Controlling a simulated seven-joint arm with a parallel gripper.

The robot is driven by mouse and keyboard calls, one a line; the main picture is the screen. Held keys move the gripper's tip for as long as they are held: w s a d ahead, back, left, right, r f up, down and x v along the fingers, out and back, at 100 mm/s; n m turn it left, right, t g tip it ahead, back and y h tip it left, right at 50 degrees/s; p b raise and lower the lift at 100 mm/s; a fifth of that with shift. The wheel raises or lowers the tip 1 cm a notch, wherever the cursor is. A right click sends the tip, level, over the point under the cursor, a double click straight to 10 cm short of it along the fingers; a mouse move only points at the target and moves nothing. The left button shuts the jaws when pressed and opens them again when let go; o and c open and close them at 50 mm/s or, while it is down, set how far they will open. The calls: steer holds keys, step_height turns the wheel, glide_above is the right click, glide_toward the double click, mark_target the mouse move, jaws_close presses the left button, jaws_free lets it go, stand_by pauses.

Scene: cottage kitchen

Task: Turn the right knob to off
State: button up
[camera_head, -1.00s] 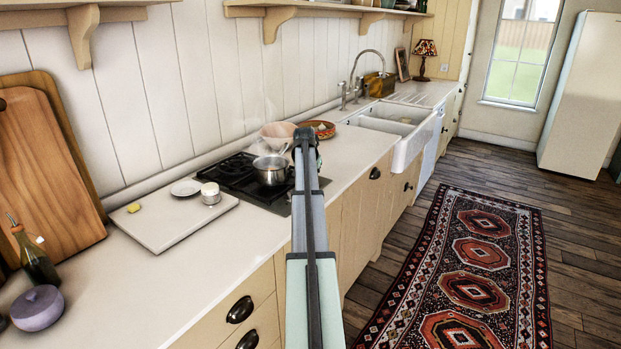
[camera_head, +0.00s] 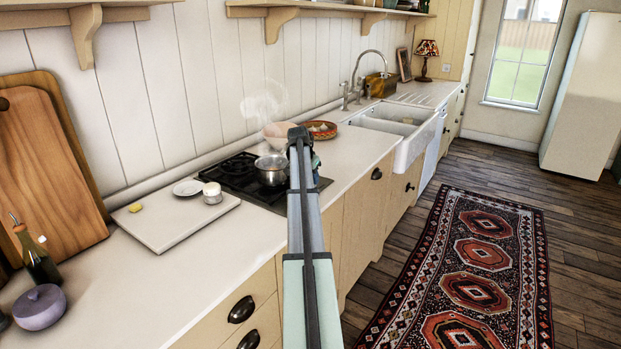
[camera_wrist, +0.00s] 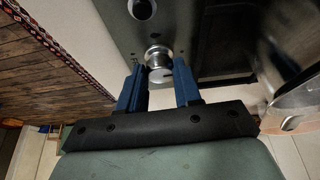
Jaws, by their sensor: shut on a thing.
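A round silver knob (camera_wrist: 158,57) sits on the dark hob panel (camera_wrist: 200,35) in the wrist view. My gripper (camera_wrist: 159,70) has its two blue fingers on either side of this knob, and it is shut on it. A second round knob (camera_wrist: 142,8) shows at the top edge of the wrist view, apart from the fingers. In the head view my arm (camera_head: 306,230) reaches to the right end of the black hob (camera_head: 238,172) and hides the knobs there. The knob's exact pointer angle is too small to read.
A metal pot (camera_head: 271,170) stands on the hob close to my gripper; its side (camera_wrist: 300,100) shows at right in the wrist view. Steam rises behind it. A white board (camera_head: 165,222) with a plate and small jar lies left. A patterned bowl (camera_head: 321,129) stands beyond.

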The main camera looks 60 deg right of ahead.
steer(key=o, duration=1)
steer(key=shift+o, duration=0.2)
steer(key=shift+r, duration=0.1)
steer(key=v, duration=1.3)
steer(key=shift+r, duration=0.25)
steer(key=shift+a, duration=0.1)
